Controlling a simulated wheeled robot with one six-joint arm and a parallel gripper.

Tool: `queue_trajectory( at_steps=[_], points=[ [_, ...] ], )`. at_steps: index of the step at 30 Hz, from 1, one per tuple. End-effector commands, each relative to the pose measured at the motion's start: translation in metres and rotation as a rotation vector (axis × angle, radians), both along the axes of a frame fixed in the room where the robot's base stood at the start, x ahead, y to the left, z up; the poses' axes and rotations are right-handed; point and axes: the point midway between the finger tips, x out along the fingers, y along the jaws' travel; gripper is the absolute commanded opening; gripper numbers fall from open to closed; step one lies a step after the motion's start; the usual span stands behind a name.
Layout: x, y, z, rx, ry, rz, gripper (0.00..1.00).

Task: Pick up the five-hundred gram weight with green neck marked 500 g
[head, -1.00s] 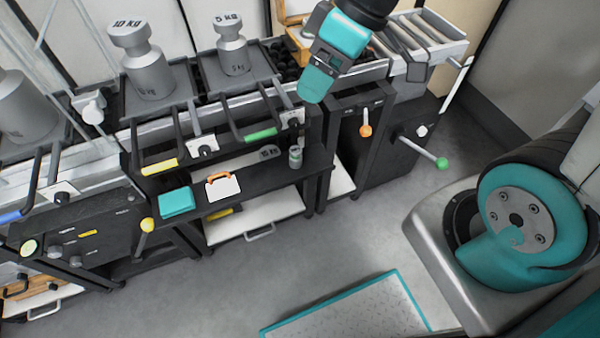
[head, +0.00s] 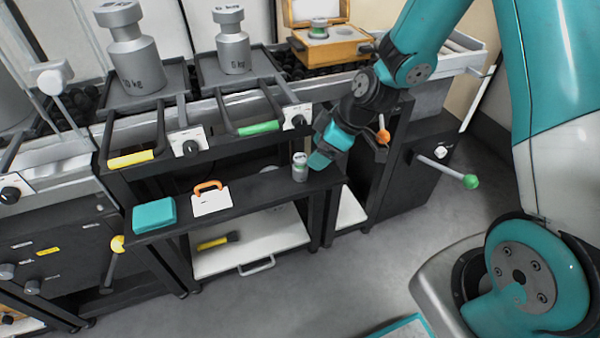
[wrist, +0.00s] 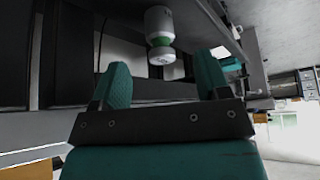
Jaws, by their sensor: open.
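A small grey weight with a green neck (head: 300,168) stands upright near the right end of the dark shelf (head: 255,196). Its marking is too small to read. My gripper (head: 319,162) is just right of it, low and level with it. In the wrist view the two teal fingers (wrist: 162,72) are spread apart with nothing between them. The weight (wrist: 159,28) shows there just beyond the fingertips, between their lines, upside down in that picture with its green neck visible. It appears apart from both fingers.
On the same shelf are a teal box (head: 154,215) and a white card with an orange handle (head: 211,201). Large weights (head: 233,50) stand on the platforms behind. An open wooden case (head: 330,45) holds another green-necked weight (head: 318,29). An orange-knobbed lever (head: 383,136) is close to my arm.

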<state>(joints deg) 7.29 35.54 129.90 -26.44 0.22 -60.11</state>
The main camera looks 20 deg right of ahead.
Motion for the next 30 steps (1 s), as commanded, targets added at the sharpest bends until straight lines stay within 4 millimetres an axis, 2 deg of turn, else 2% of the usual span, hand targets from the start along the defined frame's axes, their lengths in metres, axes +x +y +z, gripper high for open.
queue_trajectory(
  at_steps=[1, 3, 11, 19, 27, 30],
  points=[
    [0.002, 0.004, -0.01, 0.0, 0.002, 0.002, 0.69],
    [0.005, 0.008, -0.017, 0.0, 0.002, 0.001, 0.69],
    [0.01, 0.014, -0.03, 0.0, 0.0, 0.0, 0.69],
    [0.022, 0.031, -0.064, 0.0, 0.001, 0.0, 0.69],
    [0.024, 0.033, -0.067, 0.0, 0.0, -0.001, 0.69],
    [0.023, 0.033, -0.066, 0.0, 0.0, -0.001, 0.46]
  ],
)
